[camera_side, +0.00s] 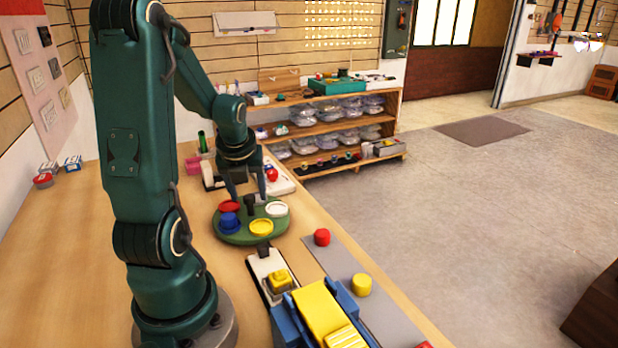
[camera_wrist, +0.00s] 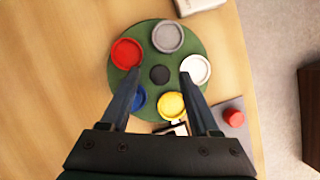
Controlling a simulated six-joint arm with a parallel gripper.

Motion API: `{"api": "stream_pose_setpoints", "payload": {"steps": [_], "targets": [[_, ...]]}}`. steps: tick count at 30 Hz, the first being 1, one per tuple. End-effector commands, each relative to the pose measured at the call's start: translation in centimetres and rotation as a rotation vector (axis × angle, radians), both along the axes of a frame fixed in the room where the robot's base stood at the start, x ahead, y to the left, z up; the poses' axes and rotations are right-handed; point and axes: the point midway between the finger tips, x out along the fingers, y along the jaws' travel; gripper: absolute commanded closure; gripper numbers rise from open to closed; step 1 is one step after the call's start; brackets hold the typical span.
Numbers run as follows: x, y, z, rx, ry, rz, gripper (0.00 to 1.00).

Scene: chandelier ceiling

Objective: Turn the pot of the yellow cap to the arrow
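A round green turntable (camera_side: 240,238) carries several coloured pots around a black centre knob (camera_wrist: 159,74). The yellow pot (camera_side: 261,227) is on the near right side; in the wrist view the yellow pot (camera_wrist: 171,105) is partly beside the right finger. Red (camera_wrist: 127,53), grey (camera_wrist: 167,37), white (camera_wrist: 196,69) and blue (camera_wrist: 138,101) pots also show; the blue one is partly hidden. My gripper (camera_side: 247,197) is open above the turntable, with a finger on either side of the knob in the wrist view. Contact cannot be told. No arrow is clearly readable.
A red cap (camera_side: 322,237) and a yellow cap (camera_side: 361,285) sit on a grey strip along the table's right edge. A white holder with a yellow block (camera_side: 279,281) and a blue-and-yellow device (camera_side: 320,310) stand near it. The table's left side is mostly free.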

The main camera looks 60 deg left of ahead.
Motion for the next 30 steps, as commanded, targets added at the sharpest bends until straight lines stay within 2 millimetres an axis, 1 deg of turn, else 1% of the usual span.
{"api": "stream_pose_setpoints", "payload": {"steps": [8, 21, 25, 30], "targets": [[-0.1, -0.1, 0.2, -0.001, 0.0, 0.0, 0.38], [-0.7, -1.6, 4.2, 0.003, -0.001, 0.0, 0.38], [-0.8, -1.8, 4.7, 0.0, 0.0, 0.0, 0.38], [-0.8, -1.9, 4.7, -0.001, 0.0, 0.0, 0.38]]}}
